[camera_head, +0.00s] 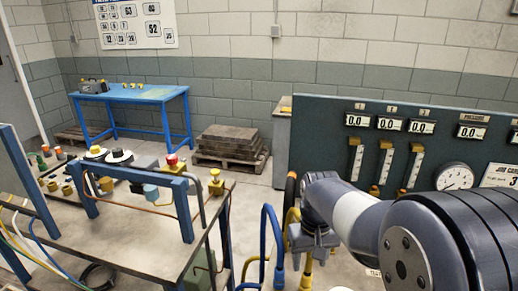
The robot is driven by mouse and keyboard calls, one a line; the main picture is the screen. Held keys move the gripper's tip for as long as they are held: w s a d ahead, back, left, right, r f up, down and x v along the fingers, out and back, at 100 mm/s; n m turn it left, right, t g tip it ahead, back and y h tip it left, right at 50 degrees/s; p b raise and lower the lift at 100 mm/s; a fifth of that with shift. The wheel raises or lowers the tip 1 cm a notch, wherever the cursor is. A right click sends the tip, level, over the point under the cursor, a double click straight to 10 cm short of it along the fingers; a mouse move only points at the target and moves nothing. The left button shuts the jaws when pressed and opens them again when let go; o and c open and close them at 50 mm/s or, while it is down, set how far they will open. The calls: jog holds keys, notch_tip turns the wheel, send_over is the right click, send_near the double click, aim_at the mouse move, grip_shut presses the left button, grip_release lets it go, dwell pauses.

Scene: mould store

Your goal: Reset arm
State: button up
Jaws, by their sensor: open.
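My arm reaches in from the lower right, with its dark joint and white-banded link bending down at the wrist. My gripper (308,255) hangs below the wrist, pointing down, to the right of the workbench (130,245) and in front of the dark gauge panel (285,150). It is open, and I see nothing held in it. Its fingertips are small and hard to separate from the yellow and blue hoses (270,245) close beside it.
The workbench carries a blue frame (140,175), valves and fittings. A blue table (130,95) stands at the back left. A pallet with stacked slabs (230,142) sits on the floor by the wall. Floor between bench and panel is partly free.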

aim_at(308, 272)
notch_tip(308, 272, down, 7)
jog(key=shift+f, duration=0.2)
jog(key=shift+r, duration=0.2)
